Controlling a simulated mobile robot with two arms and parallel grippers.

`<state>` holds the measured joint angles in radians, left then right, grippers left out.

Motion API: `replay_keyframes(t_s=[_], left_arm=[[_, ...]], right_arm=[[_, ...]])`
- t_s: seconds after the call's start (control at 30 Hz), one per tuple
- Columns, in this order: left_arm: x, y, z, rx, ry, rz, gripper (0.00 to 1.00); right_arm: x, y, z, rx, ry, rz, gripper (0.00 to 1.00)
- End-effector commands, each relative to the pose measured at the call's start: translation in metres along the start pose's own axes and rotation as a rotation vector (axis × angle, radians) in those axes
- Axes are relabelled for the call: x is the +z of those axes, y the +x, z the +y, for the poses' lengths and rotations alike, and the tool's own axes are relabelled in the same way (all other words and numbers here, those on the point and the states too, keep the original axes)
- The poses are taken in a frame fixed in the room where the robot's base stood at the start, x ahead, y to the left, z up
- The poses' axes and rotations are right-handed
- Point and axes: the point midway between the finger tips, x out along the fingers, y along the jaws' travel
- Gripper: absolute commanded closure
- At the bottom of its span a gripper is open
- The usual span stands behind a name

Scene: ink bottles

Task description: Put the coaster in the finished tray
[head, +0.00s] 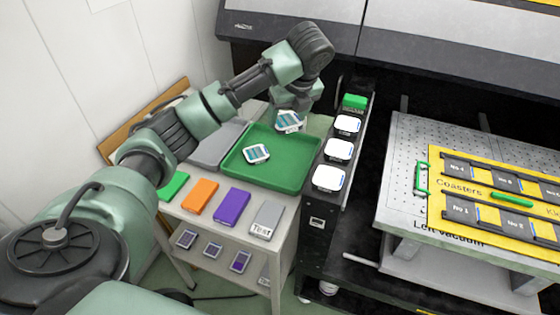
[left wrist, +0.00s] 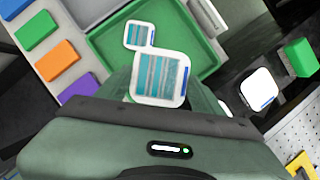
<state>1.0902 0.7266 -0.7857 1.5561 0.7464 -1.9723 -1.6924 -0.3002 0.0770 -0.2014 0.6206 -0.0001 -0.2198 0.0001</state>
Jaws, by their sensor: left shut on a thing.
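My left gripper (head: 290,112) is shut on a coaster (head: 289,121), a white rounded square with a teal striped print. It holds the coaster above the back right part of the green tray (head: 240,173). In the left wrist view the held coaster (left wrist: 160,79) shows large between the fingers, with the green tray (left wrist: 107,48) behind it. A second, similar coaster (head: 256,154) lies in the green tray; it also shows in the left wrist view (left wrist: 139,35). No label shows on the tray. My right gripper is not in view.
A grey tray (head: 213,150) stands left of the green one. Green, orange (head: 200,195), purple (head: 233,206) and grey blocks line the table's front.

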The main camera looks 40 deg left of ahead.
Motion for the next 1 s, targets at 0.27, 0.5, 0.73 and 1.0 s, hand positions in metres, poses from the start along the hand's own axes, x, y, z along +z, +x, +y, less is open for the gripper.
replay_keyframes(t_s=[0.27,0.5,0.73,1.0], left_arm=[[-0.030,0.070,0.002,0.006,0.001,0.003,0.81],[-0.051,0.118,0.001,0.003,0.001,0.002,0.81],[-0.057,0.133,0.001,0.002,0.000,0.001,0.81],[-0.071,0.167,0.001,0.002,0.000,0.002,0.81]], right_arm=[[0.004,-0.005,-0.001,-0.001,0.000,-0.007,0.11],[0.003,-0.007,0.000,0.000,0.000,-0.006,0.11],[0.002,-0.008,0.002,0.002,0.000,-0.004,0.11],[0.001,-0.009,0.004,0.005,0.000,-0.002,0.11]])
